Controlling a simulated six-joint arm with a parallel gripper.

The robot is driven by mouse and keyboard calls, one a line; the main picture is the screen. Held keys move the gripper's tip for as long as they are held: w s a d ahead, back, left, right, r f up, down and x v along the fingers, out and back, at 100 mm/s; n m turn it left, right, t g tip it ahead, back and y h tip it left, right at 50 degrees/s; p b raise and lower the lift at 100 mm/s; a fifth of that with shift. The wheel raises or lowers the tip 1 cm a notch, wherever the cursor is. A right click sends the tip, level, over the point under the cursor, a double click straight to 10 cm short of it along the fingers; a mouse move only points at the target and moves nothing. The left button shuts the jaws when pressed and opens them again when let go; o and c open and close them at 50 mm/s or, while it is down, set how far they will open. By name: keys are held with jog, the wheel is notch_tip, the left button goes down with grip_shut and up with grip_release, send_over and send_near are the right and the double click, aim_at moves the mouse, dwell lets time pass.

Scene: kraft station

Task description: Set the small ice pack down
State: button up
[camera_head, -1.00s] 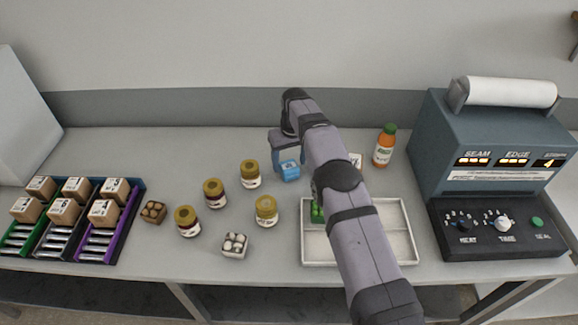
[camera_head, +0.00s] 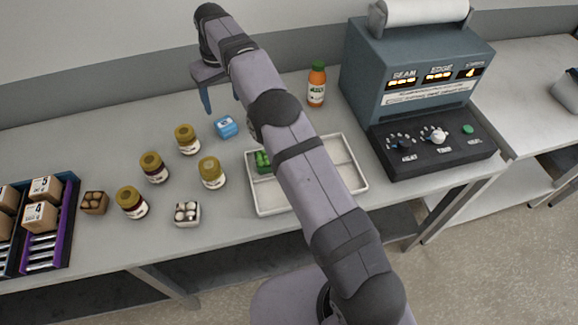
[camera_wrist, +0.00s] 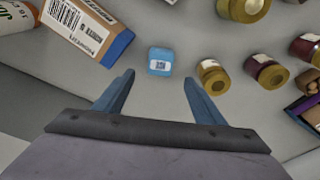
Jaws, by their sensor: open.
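The small ice pack (camera_head: 226,127) is a light blue block lying on the grey table, right of the jars in the head view. In the wrist view the ice pack (camera_wrist: 160,62) lies flat beyond the fingertips, with a white label on top. My gripper (camera_head: 222,100) is open and empty above and behind it, apart from it. In the wrist view my gripper's blue fingers (camera_wrist: 158,82) are spread wide with only table between them.
Several yellow-lidded jars (camera_head: 187,139) stand left of the ice pack. A white tray (camera_head: 262,205) with a green item (camera_head: 263,162) sits under my arm. An orange bottle (camera_head: 316,85) and a sealing machine (camera_head: 415,100) are at right. A box (camera_wrist: 88,30) shows in the wrist view.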

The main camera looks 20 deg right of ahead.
jog(key=s+d+f+m, duration=0.1)
jog(key=s+d, duration=0.4)
jog(key=s, duration=0.7)
jog(key=s+d+f+m+g, duration=0.1)
jog(key=s+d, duration=0.4)
jog(key=s, duration=0.8)
jog(key=s+d+f+m, duration=0.2)
jog(key=s+d, duration=0.3)
jog(key=s, duration=0.8)
jog(key=shift+h, duration=0.3)
jog(key=shift+s, duration=0.1)
